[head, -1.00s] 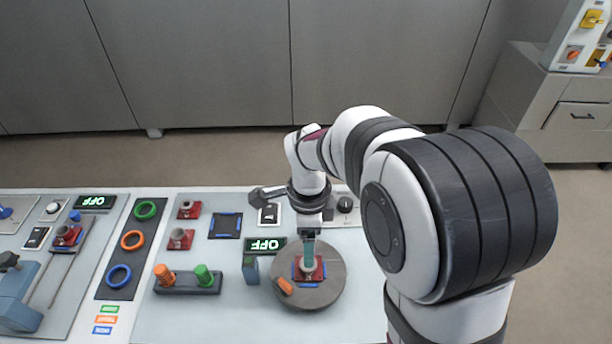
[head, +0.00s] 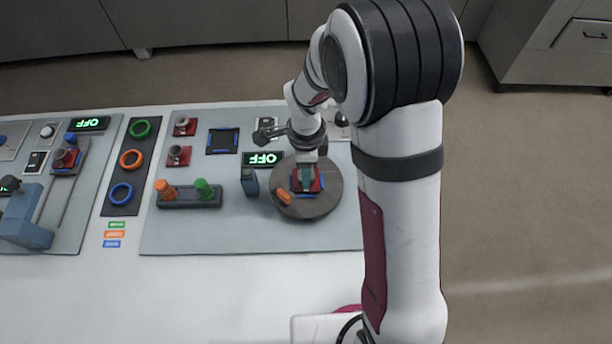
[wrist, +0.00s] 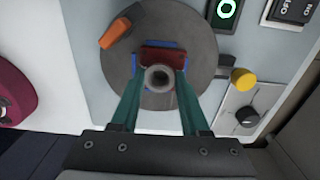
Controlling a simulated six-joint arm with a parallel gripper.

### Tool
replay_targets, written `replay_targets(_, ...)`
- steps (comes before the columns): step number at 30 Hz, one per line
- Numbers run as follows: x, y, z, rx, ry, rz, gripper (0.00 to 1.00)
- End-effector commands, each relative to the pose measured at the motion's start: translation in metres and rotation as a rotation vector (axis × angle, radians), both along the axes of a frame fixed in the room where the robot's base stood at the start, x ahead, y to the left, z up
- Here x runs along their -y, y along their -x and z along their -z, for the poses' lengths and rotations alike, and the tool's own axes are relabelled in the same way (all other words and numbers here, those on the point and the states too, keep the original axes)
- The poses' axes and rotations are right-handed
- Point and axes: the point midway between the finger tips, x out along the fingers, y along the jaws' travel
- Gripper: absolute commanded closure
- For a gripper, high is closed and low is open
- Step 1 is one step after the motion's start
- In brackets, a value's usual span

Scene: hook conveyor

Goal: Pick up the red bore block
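A red bore block (head: 317,183), a red base with a grey bored cylinder, sits on the round grey turntable (head: 330,201). In the wrist view its cylinder (wrist: 159,78) stands between the two teal fingers of my gripper (wrist: 160,82), and its red base (wrist: 165,57) shows beyond. My gripper (head: 307,174) reaches down over the block in the head view and partly hides it. The fingers are apart with the cylinder between them; I cannot tell whether they press on it. Similar red blocks with grey cylinders stand on the panel (head: 184,127), (head: 179,156) and on the left slider (head: 66,158).
An orange piece (head: 284,198) lies on the turntable, left of the block. A blue-grey upright block (head: 250,182) stands just left of the turntable. A dark holder (head: 190,201) carries orange and green pegs.

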Motion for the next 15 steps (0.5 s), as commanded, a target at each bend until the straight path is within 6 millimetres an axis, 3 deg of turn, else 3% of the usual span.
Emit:
replay_targets(1,0.0000,-0.0001,-0.0001,0.000,0.000,0.000,0.78)
replay_targets(5,0.0000,-0.0001,-0.0002,0.000,0.000,0.000,1.00)
replay_targets(15,0.0000,-0.0001,-0.0004,0.000,0.000,0.000,1.00)
